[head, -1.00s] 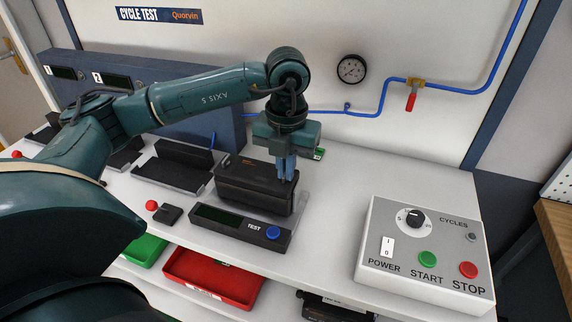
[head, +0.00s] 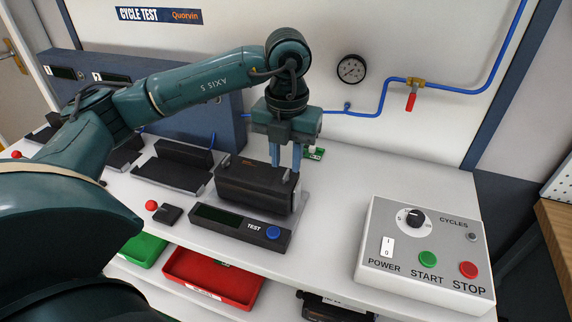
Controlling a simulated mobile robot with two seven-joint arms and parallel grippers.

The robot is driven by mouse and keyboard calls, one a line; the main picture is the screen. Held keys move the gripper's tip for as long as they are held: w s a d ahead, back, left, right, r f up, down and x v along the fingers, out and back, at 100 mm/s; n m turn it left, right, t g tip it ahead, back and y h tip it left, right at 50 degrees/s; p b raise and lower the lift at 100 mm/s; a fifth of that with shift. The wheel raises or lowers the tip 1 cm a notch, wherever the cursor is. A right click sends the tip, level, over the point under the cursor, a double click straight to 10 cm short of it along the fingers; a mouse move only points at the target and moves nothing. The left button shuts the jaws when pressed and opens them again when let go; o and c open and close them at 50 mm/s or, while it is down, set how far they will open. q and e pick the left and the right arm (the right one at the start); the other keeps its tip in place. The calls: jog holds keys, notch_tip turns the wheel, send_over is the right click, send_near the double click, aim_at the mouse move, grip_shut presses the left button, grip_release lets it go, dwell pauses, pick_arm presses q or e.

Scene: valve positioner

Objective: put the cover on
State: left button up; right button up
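A dark box-shaped cover (head: 252,181) with a small orange label stands on the test station (head: 240,222), behind its display and blue button. I cannot tell what lies under the cover or whether it is fully seated. My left gripper (head: 286,162) points down at the right rear part of the cover. Its two blue fingers are apart with a gap between them, and nothing shows held there. I cannot tell whether the fingertips touch the cover. My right gripper is not in view.
A control box (head: 426,250) with a dial and buttons stands at the right front. A black tray (head: 172,172) lies to the left, and a small green part (head: 315,153) lies behind the gripper. Red (head: 212,278) and green bins sit below the edge. The bench between cover and control box is clear.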

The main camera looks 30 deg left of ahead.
pick_arm(q)
notch_tip(320, 180, up, 10)
jog(key=shift+f+p, duration=0.25)
jog(key=shift+p, duration=0.05)
dwell(0.4)
